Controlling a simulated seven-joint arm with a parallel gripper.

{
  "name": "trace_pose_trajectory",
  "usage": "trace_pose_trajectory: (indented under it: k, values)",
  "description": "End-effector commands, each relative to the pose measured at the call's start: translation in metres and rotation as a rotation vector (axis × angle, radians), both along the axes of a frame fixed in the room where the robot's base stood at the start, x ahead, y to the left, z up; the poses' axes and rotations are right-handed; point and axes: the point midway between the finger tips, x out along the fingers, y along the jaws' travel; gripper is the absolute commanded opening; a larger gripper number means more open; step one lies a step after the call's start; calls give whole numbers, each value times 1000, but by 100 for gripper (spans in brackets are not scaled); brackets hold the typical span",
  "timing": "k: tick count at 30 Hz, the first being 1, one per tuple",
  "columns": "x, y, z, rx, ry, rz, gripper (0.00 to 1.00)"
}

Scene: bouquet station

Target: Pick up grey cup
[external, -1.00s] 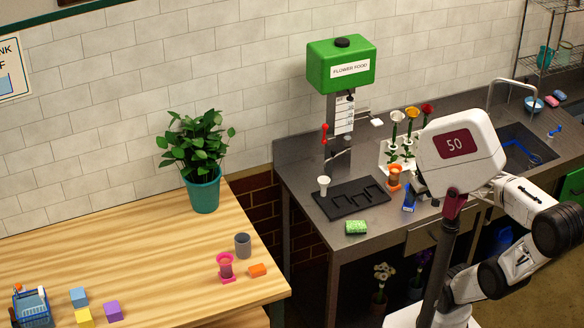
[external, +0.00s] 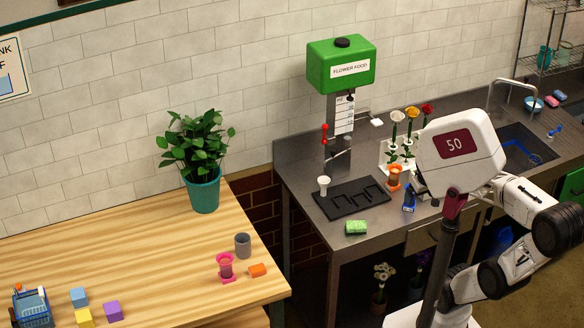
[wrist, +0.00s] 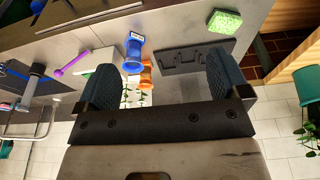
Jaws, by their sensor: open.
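The grey cup (external: 243,245) stands upright on the wooden table in the external view, near its right end. It is just behind the pink hourglass-shaped vessel (external: 226,268) and the orange block (external: 258,270). The cup does not show in the wrist view. My gripper (wrist: 163,82) is open and empty in the wrist view, its two dark fingers wide apart. It is over by the metal counter, well to the right of the cup; in the external view its fingers are mostly hidden behind my arm.
A potted plant (external: 204,190) stands behind the cup. Several coloured blocks and a blue basket (external: 31,306) are at the table's left front. A gap separates the wooden table from the counter, which holds a black tray (external: 350,199), green sponge (external: 356,228), orange vessel (external: 395,178) and flower-food dispenser (external: 341,66).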

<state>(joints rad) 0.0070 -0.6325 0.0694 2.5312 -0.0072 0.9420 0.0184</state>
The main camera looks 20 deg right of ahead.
Motion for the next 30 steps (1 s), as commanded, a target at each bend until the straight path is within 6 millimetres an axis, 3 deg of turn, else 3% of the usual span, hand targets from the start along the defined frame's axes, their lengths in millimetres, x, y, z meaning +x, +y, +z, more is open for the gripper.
trace_pose_trajectory:
  k: [5, 11, 30]
  values:
    - [9, 12, -2, 47, 13, -17, 94]
    - [34, 52, -7, 195, 61, -78, 94]
    - [139, 270, -37, 795, 447, -519, 94]
